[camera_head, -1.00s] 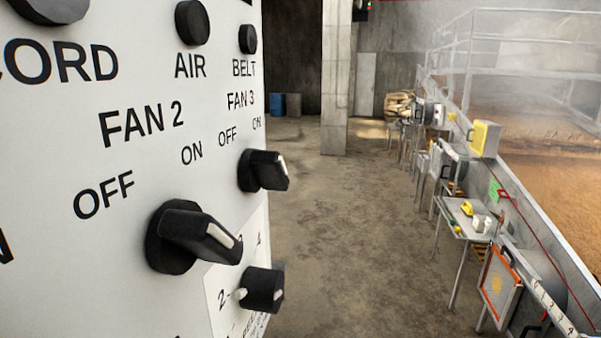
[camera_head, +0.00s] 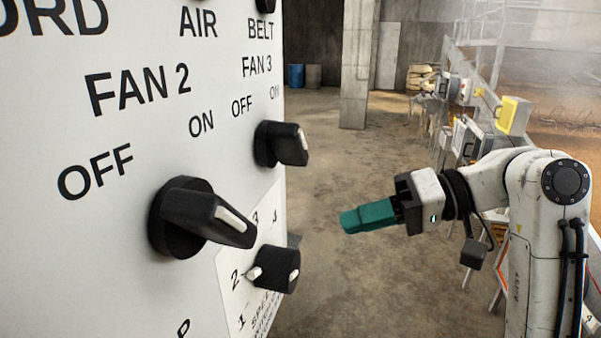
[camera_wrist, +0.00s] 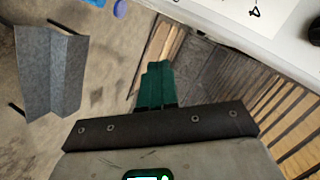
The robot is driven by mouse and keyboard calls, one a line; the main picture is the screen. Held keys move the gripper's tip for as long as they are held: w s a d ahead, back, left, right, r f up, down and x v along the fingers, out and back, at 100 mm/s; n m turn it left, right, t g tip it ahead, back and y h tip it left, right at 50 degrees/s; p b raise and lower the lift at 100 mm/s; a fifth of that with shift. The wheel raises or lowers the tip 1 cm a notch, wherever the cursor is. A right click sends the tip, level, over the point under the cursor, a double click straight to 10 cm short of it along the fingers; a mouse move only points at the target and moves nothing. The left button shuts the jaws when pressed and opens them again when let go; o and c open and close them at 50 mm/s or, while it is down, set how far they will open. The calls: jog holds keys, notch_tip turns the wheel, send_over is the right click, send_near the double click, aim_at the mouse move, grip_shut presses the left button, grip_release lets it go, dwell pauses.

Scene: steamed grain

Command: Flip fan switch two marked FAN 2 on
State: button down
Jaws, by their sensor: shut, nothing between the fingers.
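The FAN 2 switch (camera_head: 185,222) is a black knob with a bar handle and a white stripe, on the white panel (camera_head: 110,240) at left in the head view. Its OFF label is to the upper left and its ON label straight above. The handle juts outward to the right; I cannot tell which label it is set to. My gripper (camera_head: 346,222) has green fingers, shut and empty. It is in the air right of the panel, clear of the switch. The fingers also show in the wrist view (camera_wrist: 157,68), where the FAN 2 switch is not recognisable.
The FAN 3 knob (camera_head: 275,145) is above right of the FAN 2 switch. A smaller numbered knob (camera_head: 275,268) is below right, close by. Open concrete floor (camera_head: 350,140) lies beyond the panel. Tables, boxes and a railing line the right side.

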aim_at(208, 221)
jog(key=s+r+n+g, duration=0.1)
jog(key=s+r+g, duration=0.1)
jog(key=s+r, duration=0.2)
jog(key=s+r+n+g+h, duration=0.1)
jog(key=s+r, duration=0.3)
jog(key=r, duration=0.7)
jog(key=s+r+n+g, duration=0.3)
jog(key=r, duration=0.4)
jog(key=shift+s+a+r+h, duration=0.15)
jog(key=shift+s+r+h, duration=0.15)
jog(key=shift+s, duration=0.1)
jog(key=s+d+f+p+x, duration=0.1)
jog(key=s+p+x, duration=0.1)
jog(key=x, duration=1.1)
jog(key=shift+d+p, duration=0.2)
jog(key=shift+p, duration=0.6)
jog(key=shift+f, duration=0.2)
